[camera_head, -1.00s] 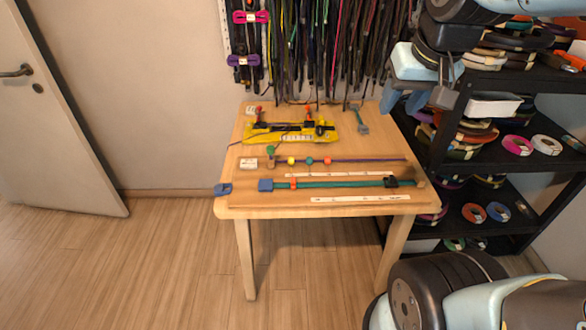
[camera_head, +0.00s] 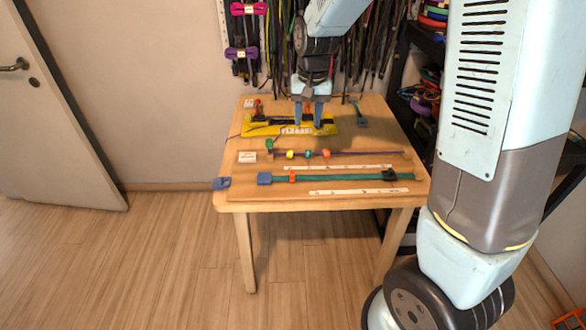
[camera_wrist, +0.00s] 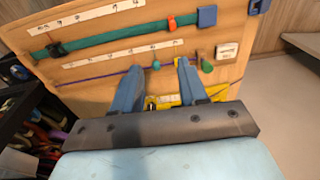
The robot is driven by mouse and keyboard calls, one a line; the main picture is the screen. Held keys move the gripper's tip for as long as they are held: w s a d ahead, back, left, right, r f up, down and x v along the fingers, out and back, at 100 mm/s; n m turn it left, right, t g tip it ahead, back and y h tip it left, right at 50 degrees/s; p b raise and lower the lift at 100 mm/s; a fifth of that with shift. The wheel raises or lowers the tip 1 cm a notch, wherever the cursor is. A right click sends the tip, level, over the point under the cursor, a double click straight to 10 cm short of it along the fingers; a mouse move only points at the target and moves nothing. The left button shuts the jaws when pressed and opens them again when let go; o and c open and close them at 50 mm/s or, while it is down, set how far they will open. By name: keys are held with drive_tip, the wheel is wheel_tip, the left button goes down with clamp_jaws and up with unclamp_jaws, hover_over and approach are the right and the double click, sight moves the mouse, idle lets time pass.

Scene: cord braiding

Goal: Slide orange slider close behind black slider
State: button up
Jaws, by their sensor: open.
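The orange slider (camera_head: 292,178) sits on the green strap (camera_head: 340,178), close to the blue block at its left end. The black slider (camera_head: 390,174) sits near the strap's right end, a long stretch of strap apart from it. In the wrist view, the orange slider (camera_wrist: 171,22) is at the upper middle and the black slider (camera_wrist: 57,48) at the far left. My gripper (camera_head: 308,124) is open, fingers pointing down over the yellow tool at the back of the table. It is behind the strap and touches neither slider. Its open fingers also show in the wrist view (camera_wrist: 160,64).
A purple cord (camera_head: 365,154) with yellow, teal and orange beads runs between my gripper and the strap. A yellow tool (camera_head: 262,129) lies at the back. White rulers (camera_head: 358,191) lie alongside the strap. A black shelf stands right of the table.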

approach(292, 171)
drive_tip(key=shift+g+h, duration=0.3)
drive_tip(key=shift+g, duration=0.1)
drive_tip(key=f, duration=0.8)
drive_tip(key=shift+w+a+f, duration=0.25)
drive_tip(key=shift+w+f, duration=0.05)
drive_tip(key=shift+w, duration=0.05)
drive_tip(key=shift+c, duration=0.2)
clamp_jaws()
